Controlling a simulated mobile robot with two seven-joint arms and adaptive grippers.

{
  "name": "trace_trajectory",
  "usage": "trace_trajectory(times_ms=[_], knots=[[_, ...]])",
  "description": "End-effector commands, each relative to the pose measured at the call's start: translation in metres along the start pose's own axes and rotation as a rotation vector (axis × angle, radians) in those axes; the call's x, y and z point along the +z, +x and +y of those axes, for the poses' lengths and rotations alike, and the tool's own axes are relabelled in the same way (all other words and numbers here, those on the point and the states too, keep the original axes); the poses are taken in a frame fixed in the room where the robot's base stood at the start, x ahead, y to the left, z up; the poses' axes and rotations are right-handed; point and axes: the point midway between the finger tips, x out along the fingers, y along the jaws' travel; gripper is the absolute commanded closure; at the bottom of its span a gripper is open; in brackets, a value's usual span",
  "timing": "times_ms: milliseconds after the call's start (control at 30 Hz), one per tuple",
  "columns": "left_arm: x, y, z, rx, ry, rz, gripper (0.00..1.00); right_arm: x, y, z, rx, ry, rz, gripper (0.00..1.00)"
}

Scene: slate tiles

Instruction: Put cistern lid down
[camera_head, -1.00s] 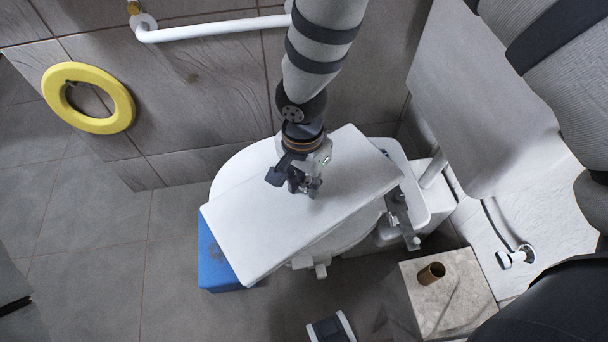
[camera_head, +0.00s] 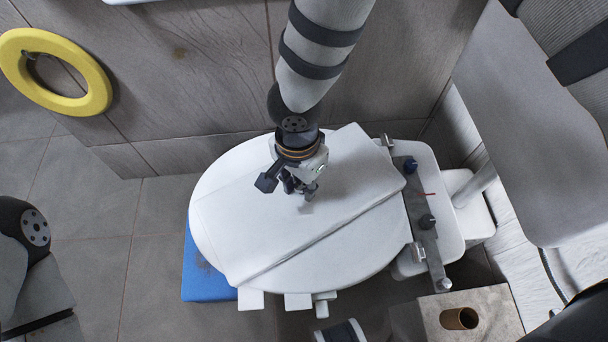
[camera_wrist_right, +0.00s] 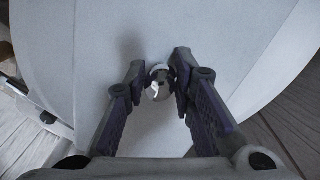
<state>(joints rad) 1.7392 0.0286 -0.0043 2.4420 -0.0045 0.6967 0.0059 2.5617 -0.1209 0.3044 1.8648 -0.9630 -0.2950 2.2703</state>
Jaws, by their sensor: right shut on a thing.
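The cistern lid (camera_head: 255,215) is a white rectangular slab, lying tilted across the picture over the oval white toilet seat lid (camera_head: 215,180). My right gripper (camera_head: 305,192) comes down from above and is shut on a small round metal knob (camera_wrist_right: 157,84) on the slab's top. In the right wrist view the right gripper's fingers (camera_wrist_right: 157,80) are on both sides of this knob. The slab's lower edge looks close to the seat lid; I cannot tell whether it touches. My left gripper is out of view.
A blue block (camera_head: 203,268) stands left of the toilet. A grey bar with dark knobs (camera_head: 425,225) is right of the slab. A stone-look box (camera_head: 480,310) with a brown tube (camera_head: 459,318) is at lower right. A yellow ring (camera_head: 93,90) hangs on the wall.

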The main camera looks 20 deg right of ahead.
Motion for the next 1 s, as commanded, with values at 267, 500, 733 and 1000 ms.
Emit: trace_trajectory(times_ms=[267, 500, 733, 1000], knots=[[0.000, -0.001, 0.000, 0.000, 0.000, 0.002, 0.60, -0.001, -0.002, -0.002, -0.005, 0.001, 0.001, 1.00], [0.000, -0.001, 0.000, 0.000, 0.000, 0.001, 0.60, -0.001, 0.000, -0.001, -0.003, 0.000, 0.001, 0.56], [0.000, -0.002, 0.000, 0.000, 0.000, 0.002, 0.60, -0.001, -0.002, -0.001, -0.004, 0.001, 0.000, 0.56], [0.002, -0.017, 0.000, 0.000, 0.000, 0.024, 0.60, -0.001, -0.067, -0.003, -0.011, 0.003, 0.003, 0.56]])
